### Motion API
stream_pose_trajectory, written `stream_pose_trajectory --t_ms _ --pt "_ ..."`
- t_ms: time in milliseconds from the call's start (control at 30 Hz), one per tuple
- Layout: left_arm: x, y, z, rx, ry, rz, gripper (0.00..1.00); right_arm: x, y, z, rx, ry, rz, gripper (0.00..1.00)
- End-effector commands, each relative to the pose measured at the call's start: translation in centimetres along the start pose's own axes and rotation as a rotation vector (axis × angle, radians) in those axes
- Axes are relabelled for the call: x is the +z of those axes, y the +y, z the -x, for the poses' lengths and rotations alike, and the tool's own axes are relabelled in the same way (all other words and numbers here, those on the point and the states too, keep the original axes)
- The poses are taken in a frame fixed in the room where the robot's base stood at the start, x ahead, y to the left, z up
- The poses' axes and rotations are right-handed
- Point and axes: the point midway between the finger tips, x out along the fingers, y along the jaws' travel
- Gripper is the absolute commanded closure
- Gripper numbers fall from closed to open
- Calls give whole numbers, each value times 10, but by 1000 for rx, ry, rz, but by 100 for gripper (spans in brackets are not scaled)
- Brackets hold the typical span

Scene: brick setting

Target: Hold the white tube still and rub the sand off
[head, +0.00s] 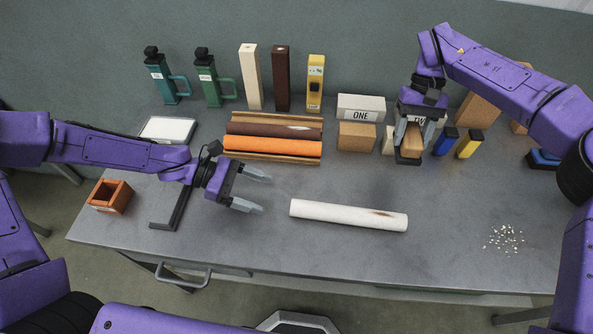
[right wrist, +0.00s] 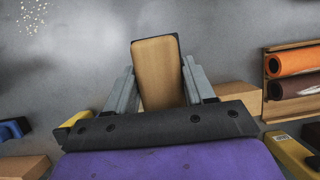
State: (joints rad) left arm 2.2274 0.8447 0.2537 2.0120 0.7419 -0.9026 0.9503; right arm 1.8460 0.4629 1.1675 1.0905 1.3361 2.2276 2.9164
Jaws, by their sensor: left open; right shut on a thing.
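The white tube (head: 335,213) lies on the bench near its front edge, slightly slanted. A brown sandy patch (head: 382,213) is on its upper side toward the right end. My left gripper (head: 260,191) is open and empty, to the left of the tube and apart from it, fingers pointing right. My right gripper (head: 409,143) is shut on a tan wooden block (head: 412,141) at the back right, among the standing blocks. The block also shows between the fingers in the right wrist view (right wrist: 157,72). I cannot tell whether it touches the bench.
A wooden rack (head: 272,157) with orange and dark rolls stands behind. Bottles, bars and labelled blocks line the back. White crumbs (head: 504,238) lie front right. An orange open box (head: 110,196) and a dark angled bar (head: 171,211) are at left. Bench around the tube is clear.

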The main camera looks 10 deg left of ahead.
Motion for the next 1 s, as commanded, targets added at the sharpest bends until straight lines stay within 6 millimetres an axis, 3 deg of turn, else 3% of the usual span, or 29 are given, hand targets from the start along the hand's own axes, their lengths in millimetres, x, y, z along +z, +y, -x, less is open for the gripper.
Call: stream_pose_trajectory --t_ms 200,367,533,767,1000 --pt "1 0 2 2 0 0 24 1 -2 8 0 3 1 79" --pt "1 0 2 3 0 0 24 5 12 42 -9 7 -24 79" --pt "1 0 2 4 0 1 24 34 28 72 21 5 44 79" --pt "1 0 2 4 0 1 24 61 29 75 219 0 514 79" --pt "1 0 2 3 0 1 24 87 23 63 518 -1 1237 79"
